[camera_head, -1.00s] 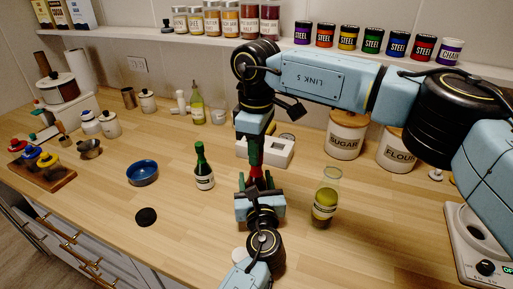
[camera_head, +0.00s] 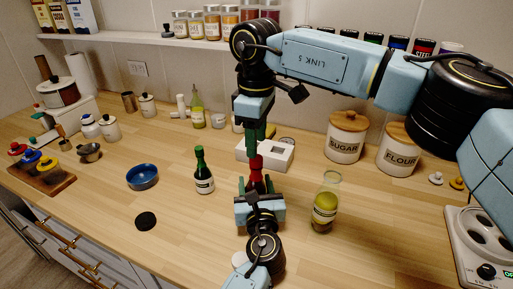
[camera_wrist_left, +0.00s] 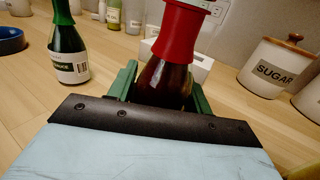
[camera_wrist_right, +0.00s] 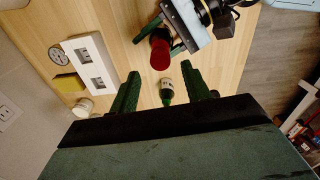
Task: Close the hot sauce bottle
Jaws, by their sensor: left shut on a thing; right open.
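The hot sauce bottle (camera_wrist_left: 163,82) is dark red-brown with a red top (camera_wrist_left: 178,30). It stands upright between the green fingers of my left gripper (camera_wrist_left: 160,92), which is shut on it. In the head view its red top (camera_head: 256,163) shows above the left gripper (camera_head: 257,188). My right gripper (camera_head: 256,130) is open and points down just above the bottle. In the right wrist view, the red top (camera_wrist_right: 160,54) lies beyond the open, empty fingers of the right gripper (camera_wrist_right: 162,84). I cannot tell whether the top is fully closed.
A dark green bottle (camera_head: 204,180) and blue bowl (camera_head: 142,176) stand to the left, with a black disc (camera_head: 146,221) nearby. A yellow-green bottle (camera_head: 325,205) stands to the right. A white box (camera_head: 282,153), sugar jar (camera_head: 343,142) and flour jar (camera_head: 397,158) stand behind.

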